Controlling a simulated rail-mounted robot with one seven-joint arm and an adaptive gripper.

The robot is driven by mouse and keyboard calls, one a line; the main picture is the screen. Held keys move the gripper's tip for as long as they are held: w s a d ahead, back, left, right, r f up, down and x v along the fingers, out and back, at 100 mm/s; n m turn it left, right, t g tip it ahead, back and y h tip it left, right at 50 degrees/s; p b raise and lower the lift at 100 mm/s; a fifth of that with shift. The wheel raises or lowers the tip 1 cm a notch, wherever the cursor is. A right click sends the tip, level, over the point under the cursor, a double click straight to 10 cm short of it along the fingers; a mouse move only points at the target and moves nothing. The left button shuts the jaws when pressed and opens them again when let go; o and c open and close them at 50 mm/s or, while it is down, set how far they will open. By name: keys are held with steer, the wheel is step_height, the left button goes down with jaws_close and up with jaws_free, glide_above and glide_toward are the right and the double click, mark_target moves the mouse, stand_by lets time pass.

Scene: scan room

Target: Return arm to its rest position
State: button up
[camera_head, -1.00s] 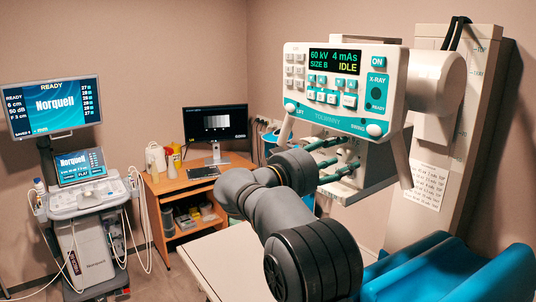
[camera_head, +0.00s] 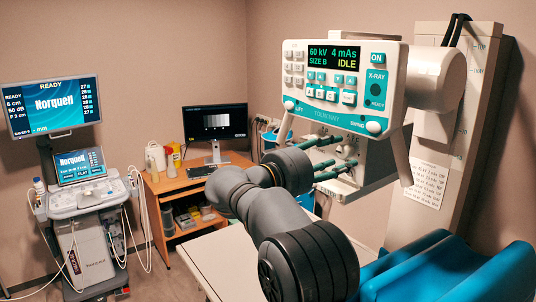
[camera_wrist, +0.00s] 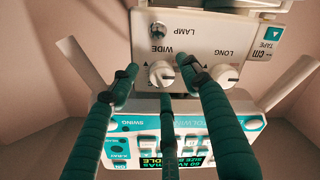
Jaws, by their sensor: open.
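My dark grey arm (camera_head: 270,215) reaches from the lower middle toward the X-ray head. My gripper (camera_wrist: 159,76) has three teal fingers, spread apart, with nothing visible held between them. In the head view the fingers (camera_head: 340,157) point right at the white collimator box (camera_head: 375,172) under the control panel (camera_head: 339,88). The wrist view shows the fingertips near two round white knobs, one under WIDE (camera_wrist: 162,74) and one under LONG (camera_wrist: 196,80). I cannot tell whether a finger touches a knob. The panel display reads IDLE.
The X-ray handles flank the collimator. A blue padded support (camera_head: 450,270) is at lower right. A pale table (camera_head: 225,262) lies beneath my arm. A wooden desk (camera_head: 172,190) with a monitor (camera_head: 216,122) and an ultrasound cart (camera_head: 88,205) stand at left. Open floor lies between cart and table.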

steer(key=v, duration=1)
steer(key=x, duration=1.1)
steer(key=shift+w+r, duration=0.1)
steer(key=shift+r+m+p, duration=0.1)
steer(key=shift+m+p, duration=0.25)
steer(key=shift+m, duration=0.15)
steer(key=s+a+r+n+b, duration=0.1)
steer(key=s+a+n, duration=0.5)
steer(key=a+n, duration=0.25)
steer(key=shift+m+g, duration=0.3)
steer(key=shift+m, duration=0.15)
steer(key=x, duration=0.5)
steer(key=b+x, duration=0.1)
steer(key=x, duration=0.5)
steer(key=shift+w+d+f, duration=0.1)
steer(key=shift+w+f, duration=0.05)
steer(key=shift+f, duration=0.1)
